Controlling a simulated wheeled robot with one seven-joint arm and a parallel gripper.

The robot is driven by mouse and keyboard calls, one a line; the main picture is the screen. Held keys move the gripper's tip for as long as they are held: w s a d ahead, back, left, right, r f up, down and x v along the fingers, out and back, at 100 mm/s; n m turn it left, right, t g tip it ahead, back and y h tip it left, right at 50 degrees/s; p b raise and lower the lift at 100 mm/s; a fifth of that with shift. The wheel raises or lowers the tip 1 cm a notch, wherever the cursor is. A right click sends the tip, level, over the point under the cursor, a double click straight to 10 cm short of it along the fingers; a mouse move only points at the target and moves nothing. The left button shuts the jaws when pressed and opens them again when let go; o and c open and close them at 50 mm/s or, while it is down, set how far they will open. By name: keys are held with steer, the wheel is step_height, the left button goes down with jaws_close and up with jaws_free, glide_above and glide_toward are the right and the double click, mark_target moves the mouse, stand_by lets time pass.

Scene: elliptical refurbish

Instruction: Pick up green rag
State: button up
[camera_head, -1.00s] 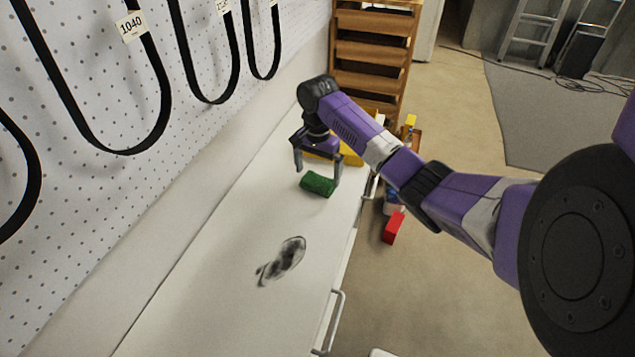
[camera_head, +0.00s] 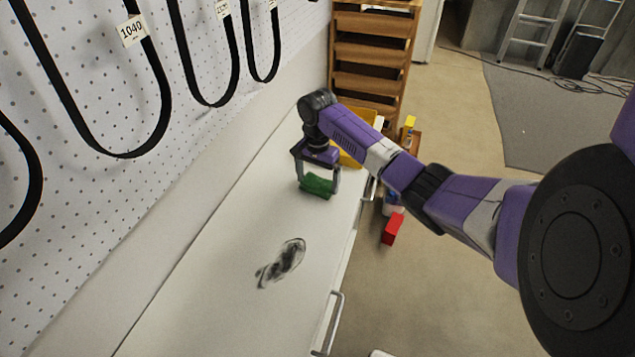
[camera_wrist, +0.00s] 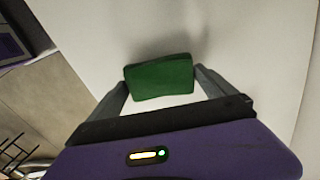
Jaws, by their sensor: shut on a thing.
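The green rag (camera_head: 317,187) is a small thick block-like piece at the far part of the white worktop. It also shows in the wrist view (camera_wrist: 160,80), between the two fingers. My gripper (camera_head: 316,184) points down over it and is shut on it, with one finger at each end of the rag. In the wrist view the fingers of my gripper (camera_wrist: 160,88) reach both sides of the rag. Whether the rag still touches the worktop I cannot tell.
A yellow bin (camera_head: 350,153) stands behind my gripper. A pegboard wall with hanging black belts (camera_head: 150,90) borders the left. A red box (camera_head: 393,229) is on the floor at right.

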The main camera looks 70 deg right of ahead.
mark_target(317, 181)
step_height(317, 181, up, 20)
steer(key=p, duration=0.4)
